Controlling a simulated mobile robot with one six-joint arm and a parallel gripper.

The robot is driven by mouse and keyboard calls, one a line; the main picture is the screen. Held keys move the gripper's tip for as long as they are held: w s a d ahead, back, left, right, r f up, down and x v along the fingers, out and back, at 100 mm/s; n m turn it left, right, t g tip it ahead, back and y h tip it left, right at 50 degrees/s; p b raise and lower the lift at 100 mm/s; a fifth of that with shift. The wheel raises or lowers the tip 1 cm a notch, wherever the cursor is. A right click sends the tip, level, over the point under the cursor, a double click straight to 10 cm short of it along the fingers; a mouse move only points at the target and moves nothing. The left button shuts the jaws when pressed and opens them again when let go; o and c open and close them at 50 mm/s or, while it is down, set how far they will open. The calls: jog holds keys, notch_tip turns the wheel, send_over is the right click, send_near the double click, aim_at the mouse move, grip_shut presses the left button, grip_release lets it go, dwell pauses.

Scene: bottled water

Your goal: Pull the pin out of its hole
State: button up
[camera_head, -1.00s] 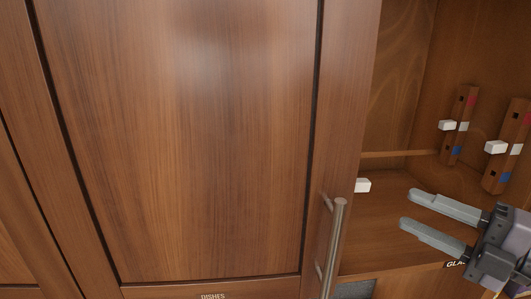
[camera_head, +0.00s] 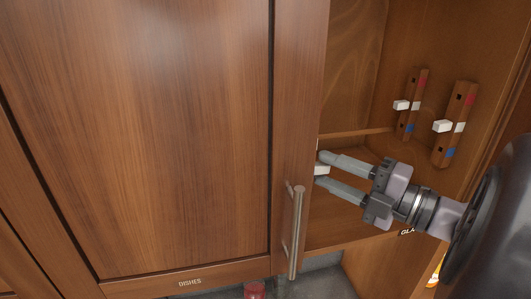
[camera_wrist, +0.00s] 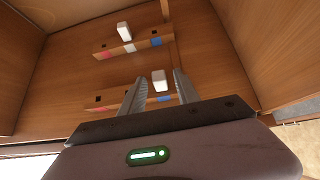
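A white pin (camera_head: 321,169) sticks out beside the cabinet's front frame, between the fingertips of my gripper (camera_head: 319,168). Its strip is hidden behind the frame in the head view. In the wrist view the white pin (camera_wrist: 159,80) stands out from a wooden strip (camera_wrist: 112,102) with a dark hole and a blue square, partly covered by my fingers. My gripper (camera_wrist: 156,84) is open there, with a finger on each side of the pin and visible gaps. I cannot tell whether the pin lies fully at fingertip depth.
A second strip (camera_wrist: 103,52) holds another white pin (camera_wrist: 124,31). Two strips with white pins (camera_head: 401,105) (camera_head: 442,126) stand on the opposite cabinet wall. A closed door (camera_head: 150,130) with a metal handle (camera_head: 297,232) is close to my fingers. A red object (camera_head: 254,290) lies below.

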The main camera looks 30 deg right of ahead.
grip_shut()
jog(key=shift+d, duration=0.1)
jog(key=a+p+v, duration=0.1)
jog(key=v, duration=0.6)
jog(key=shift+s, duration=0.25)
dwell(0.5)
